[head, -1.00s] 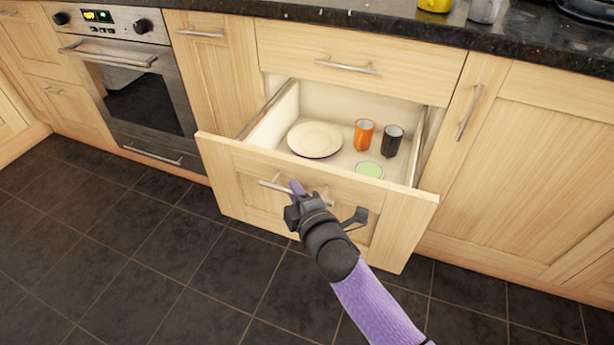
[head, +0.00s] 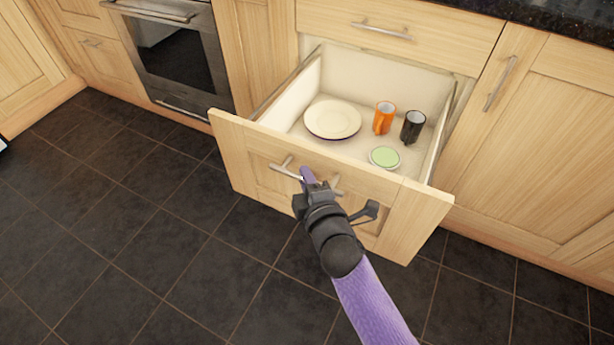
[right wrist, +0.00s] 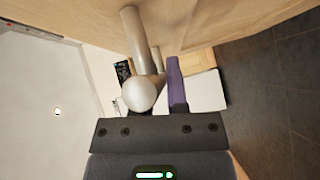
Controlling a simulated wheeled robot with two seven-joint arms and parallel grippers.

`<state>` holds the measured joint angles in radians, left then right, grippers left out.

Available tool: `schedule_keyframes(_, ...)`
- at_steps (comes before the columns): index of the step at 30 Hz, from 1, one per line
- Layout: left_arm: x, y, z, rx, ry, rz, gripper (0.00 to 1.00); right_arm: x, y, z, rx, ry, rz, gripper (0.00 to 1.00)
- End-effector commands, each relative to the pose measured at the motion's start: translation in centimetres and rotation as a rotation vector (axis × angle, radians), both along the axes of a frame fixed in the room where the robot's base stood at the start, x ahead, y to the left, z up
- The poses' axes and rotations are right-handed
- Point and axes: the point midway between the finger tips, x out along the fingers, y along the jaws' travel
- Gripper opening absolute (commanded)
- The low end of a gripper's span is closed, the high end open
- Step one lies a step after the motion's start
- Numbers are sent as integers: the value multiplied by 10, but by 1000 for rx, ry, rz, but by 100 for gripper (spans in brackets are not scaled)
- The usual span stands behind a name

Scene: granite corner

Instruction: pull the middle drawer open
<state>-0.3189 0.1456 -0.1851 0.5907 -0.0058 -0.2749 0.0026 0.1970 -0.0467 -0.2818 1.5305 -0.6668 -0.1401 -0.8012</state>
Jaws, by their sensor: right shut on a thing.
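The middle drawer (head: 235,150) stands pulled well out below a closed top drawer. Its bar handle (head: 284,170) runs across the front panel. My right gripper (head: 309,178) is at the handle and shut on it. In the right wrist view the metal handle (right wrist: 138,45) lies against the purple finger (right wrist: 176,85); the other finger is hidden. Inside the drawer are a white plate (head: 332,119), an orange cup (head: 384,118), a black cup (head: 412,127) and a pale green round dish (head: 384,157). My left gripper is not in view.
The closed top drawer (head: 400,22) is above, under the dark granite counter (head: 560,18). An oven (head: 170,55) is at the left, and a closed cupboard door (head: 560,140) at the right. The dark tiled floor (head: 150,250) in front is clear.

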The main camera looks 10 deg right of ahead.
Motion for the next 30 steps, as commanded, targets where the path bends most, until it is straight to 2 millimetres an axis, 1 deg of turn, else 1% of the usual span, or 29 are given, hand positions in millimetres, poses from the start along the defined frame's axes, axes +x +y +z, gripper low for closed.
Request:
schedule_keyframes(2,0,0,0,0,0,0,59,0,0,-1,1,2,0,0)
schedule_keyframes(3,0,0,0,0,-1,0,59,0,0,-1,1,2,0,24)
schedule_keyframes(5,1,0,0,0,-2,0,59,0,0,-1,0,2,0,36)
schedule_keyframes(6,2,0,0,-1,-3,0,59,0,0,-1,0,1,0,45)
schedule_keyframes(7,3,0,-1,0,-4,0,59,0,0,-1,0,1,0,51)
schedule_keyframes(14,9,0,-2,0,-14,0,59,0,0,0,0,1,0,52)
schedule_keyframes(17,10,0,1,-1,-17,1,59,-4,-1,1,1,1,0,52)
schedule_keyframes(20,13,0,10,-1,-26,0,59,-20,-4,7,1,1,0,52)
schedule_keyframes(24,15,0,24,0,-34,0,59,-53,-11,12,1,2,-1,52)
schedule_keyframes(27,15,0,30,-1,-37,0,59,-74,-15,14,1,1,-1,52)
schedule_keyframes(30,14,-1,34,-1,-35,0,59,-89,-18,15,1,2,-1,52)
